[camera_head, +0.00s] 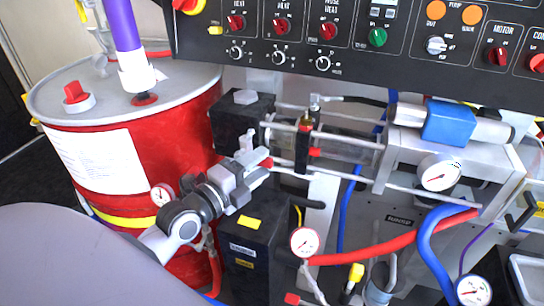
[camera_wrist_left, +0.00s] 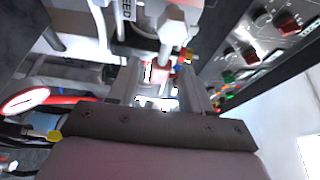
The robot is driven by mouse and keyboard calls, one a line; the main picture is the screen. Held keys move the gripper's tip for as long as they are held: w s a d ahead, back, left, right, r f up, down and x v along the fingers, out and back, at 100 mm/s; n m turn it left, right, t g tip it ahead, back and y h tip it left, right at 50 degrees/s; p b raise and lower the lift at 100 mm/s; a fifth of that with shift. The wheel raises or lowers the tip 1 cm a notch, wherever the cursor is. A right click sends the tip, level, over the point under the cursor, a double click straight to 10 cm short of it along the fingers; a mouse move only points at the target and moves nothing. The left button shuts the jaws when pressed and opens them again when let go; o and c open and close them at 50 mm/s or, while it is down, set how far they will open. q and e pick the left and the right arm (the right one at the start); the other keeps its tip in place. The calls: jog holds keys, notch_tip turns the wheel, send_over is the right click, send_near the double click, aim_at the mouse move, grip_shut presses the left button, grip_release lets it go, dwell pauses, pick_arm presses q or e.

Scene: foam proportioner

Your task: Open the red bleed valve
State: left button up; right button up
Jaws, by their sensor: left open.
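My left gripper (camera_head: 258,158) reaches from the lower left to the pump assembly, and its fingers are apart. In the left wrist view the two fingers (camera_wrist_left: 158,88) point toward a pale fitting with small red parts. A red piece (camera_head: 267,163), which looks like the bleed valve's handle, shows right at the fingertips; it also seems to show between the fingers in the left wrist view (camera_wrist_left: 150,72). Whether the fingers touch it I cannot tell. A label ending in "EED" (camera_wrist_left: 127,10) is beside the fitting. My right gripper is not in view.
A red drum (camera_head: 150,160) with a purple hose stands at the left. A black control panel (camera_head: 400,45) runs across the top. Metal rods, a gauge (camera_head: 440,173), a black box (camera_head: 255,250) and red and blue hoses (camera_head: 390,246) crowd the space around the gripper.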

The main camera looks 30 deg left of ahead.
aim_at(262, 164)
pick_arm(q)
jog(key=shift+w+d, duration=0.2)
jog(key=shift+w, duration=0.85)
jog(key=shift+w+d, duration=0.15)
jog(key=shift+w, duration=0.85)
jog(key=shift+c, duration=0.3)
grip_shut()
